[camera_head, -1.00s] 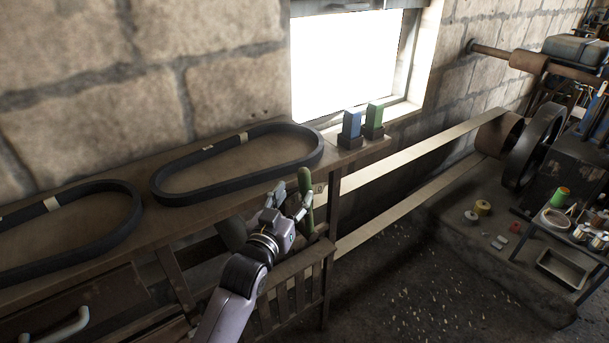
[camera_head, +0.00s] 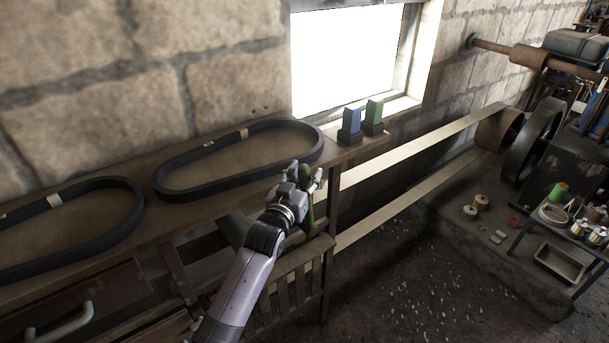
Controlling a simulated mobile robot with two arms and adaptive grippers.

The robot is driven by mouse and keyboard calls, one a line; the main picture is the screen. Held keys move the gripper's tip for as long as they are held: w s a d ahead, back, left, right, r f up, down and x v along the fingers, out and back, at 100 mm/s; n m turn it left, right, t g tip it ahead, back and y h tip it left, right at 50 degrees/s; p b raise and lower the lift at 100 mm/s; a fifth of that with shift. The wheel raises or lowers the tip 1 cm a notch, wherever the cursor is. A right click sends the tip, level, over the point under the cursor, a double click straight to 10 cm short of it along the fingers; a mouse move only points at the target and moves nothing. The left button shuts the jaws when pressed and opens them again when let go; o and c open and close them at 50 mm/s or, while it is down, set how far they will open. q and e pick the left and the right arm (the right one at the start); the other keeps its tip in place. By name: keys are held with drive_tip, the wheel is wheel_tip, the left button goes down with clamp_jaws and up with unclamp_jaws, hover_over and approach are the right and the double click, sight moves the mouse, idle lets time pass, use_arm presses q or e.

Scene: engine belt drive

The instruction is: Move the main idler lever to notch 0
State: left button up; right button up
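The main idler lever (camera_head: 308,212) is a green upright handle by the right end of the wooden bench, in front of the flat belt. My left gripper (camera_head: 307,174) is at the lever's upper part, with its fingers to either side of the handle. I cannot tell whether the fingers press on it. The gripper and wrist hide part of the lever, and I cannot make out its notches or their numbers. My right gripper is not in view.
Two black belts (camera_head: 172,187) lie on the bench. A blue block (camera_head: 351,121) and a green block (camera_head: 374,112) stand at its right end. A pale flat belt (camera_head: 425,143) runs to a pulley (camera_head: 492,135). A slatted wooden rail (camera_head: 297,283) is below the lever.

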use_arm(q)
clamp_jaws()
idle(0.3)
idle(0.3)
